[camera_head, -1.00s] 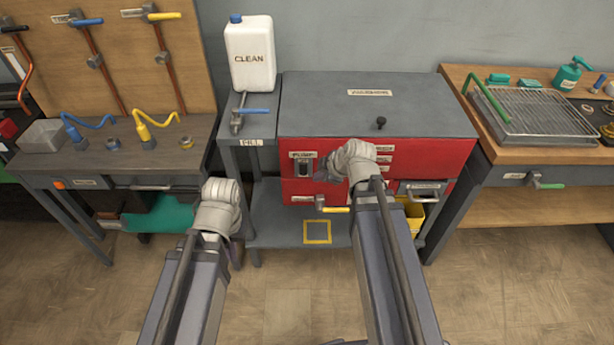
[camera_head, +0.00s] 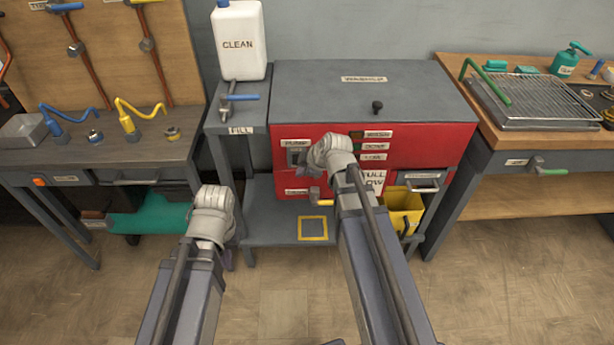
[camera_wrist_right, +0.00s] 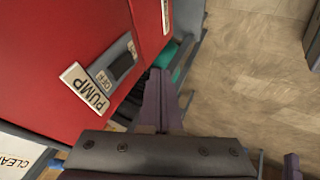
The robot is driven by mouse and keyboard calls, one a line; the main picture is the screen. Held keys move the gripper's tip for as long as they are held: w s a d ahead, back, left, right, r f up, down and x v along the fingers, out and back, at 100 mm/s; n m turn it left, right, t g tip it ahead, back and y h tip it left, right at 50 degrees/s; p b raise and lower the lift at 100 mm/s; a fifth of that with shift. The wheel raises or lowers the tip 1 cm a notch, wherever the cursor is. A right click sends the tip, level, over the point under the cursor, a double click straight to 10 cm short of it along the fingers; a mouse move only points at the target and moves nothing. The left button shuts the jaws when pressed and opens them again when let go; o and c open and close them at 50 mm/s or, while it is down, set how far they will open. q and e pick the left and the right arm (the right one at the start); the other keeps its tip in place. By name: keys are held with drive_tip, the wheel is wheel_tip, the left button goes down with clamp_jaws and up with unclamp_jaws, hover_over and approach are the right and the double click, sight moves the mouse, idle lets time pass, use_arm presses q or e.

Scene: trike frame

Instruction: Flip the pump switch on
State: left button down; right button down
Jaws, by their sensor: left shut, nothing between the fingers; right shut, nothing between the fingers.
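The pump switch (camera_head: 295,158) sits in a grey plate under the PUMP label, on the left of the red front panel. In the right wrist view the switch (camera_wrist_right: 122,65) is a dark rocker beside the PUMP label; I cannot tell which way it is set. My right gripper (camera_head: 318,158) is just right of the switch in the head view, its fingers mostly hidden by the wrist. In the wrist view its purple fingers (camera_wrist_right: 161,98) are shut and empty, close to the switch plate with no clear contact. My left gripper (camera_head: 213,205) is shut, low left of the red cabinet.
The grey-topped washing cabinet (camera_head: 340,90) has a black knob and, below, a yellow-handled valve (camera_head: 320,198). A yellow bucket (camera_head: 403,208) stands at lower right. A white CLEAN jug (camera_head: 239,42) stands on the FILL stand. Workbenches flank the cabinet.

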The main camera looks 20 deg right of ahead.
sight(297, 159)
use_arm(q)
drive_tip(key=shift+f, duration=0.7)
use_arm(e)
drive_tip(key=shift+w+d+f, duration=0.15)
drive_tip(key=shift+w+f, duration=0.1)
drive_tip(key=shift+w, duration=0.5)
drive_tip(key=shift+w+d+f, duration=0.1)
drive_tip(key=shift+w+f, duration=0.1)
drive_tip(key=shift+w, duration=0.55)
drive_tip(key=shift+w+d+f, duration=0.15)
drive_tip(key=shift+w+f, duration=0.1)
drive_tip(key=shift+w, duration=0.5)
use_arm(q)
drive_tip(key=shift+f+b, duration=0.15)
drive_tip(key=shift+b, duration=0.15)
use_arm(e)
drive_tip(key=shift+w+d+f, duration=0.1)
drive_tip(key=shift+w, duration=0.1)
use_arm(q)
drive_tip(key=shift+r, duration=0.2)
use_arm(e)
drive_tip(key=shift+r, duration=0.2)
